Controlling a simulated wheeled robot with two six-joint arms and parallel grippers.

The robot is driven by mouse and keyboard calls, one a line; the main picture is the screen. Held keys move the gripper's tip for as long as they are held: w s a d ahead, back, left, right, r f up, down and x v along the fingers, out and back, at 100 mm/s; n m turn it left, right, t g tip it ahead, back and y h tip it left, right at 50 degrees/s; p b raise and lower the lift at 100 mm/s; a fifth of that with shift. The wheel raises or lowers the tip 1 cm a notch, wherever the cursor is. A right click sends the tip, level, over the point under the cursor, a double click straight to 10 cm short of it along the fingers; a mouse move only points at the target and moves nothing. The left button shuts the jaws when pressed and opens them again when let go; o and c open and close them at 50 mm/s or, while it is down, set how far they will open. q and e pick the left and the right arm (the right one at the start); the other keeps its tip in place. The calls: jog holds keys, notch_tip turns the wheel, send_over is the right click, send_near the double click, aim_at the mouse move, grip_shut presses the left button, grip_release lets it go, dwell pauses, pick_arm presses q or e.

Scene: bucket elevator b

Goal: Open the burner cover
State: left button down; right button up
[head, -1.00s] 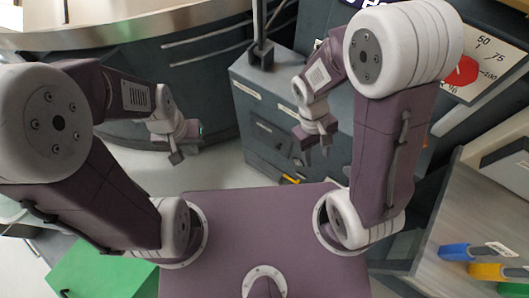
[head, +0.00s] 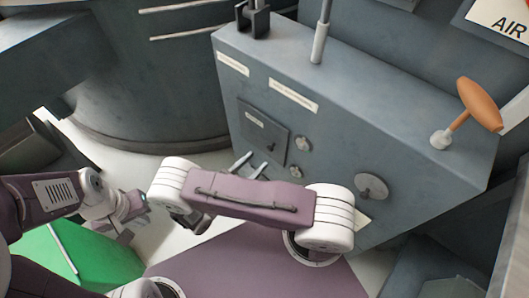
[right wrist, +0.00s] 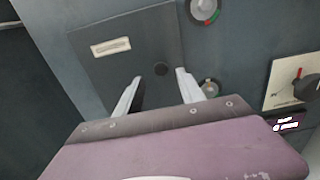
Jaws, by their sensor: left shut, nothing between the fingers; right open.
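The burner cover (head: 263,132) is a dark grey square panel with a small label, on the front of the grey cabinet. It looks closed, flat against the cabinet. My right gripper (head: 250,165) is open at the cover's lower edge. Its fingertips (right wrist: 158,76) stand on either side of the knob in that view; I cannot tell if they touch anything. My left gripper (head: 128,222) is shut and empty, low at the left, away from the cabinet.
Small dials (head: 303,143) sit right of the cover, and a larger round knob (head: 371,187) is further right. A lever with an orange handle (head: 480,110) rises from the cabinet top. A green box (head: 85,262) lies low left. A big round tank (head: 150,80) stands behind left.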

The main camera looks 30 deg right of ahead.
aim_at(268, 150)
jog(key=x, duration=0.6)
jog(key=shift+w+d+b, duration=0.1)
jog(key=shift+d+b, duration=0.25)
grip_shut()
dwell(0.9)
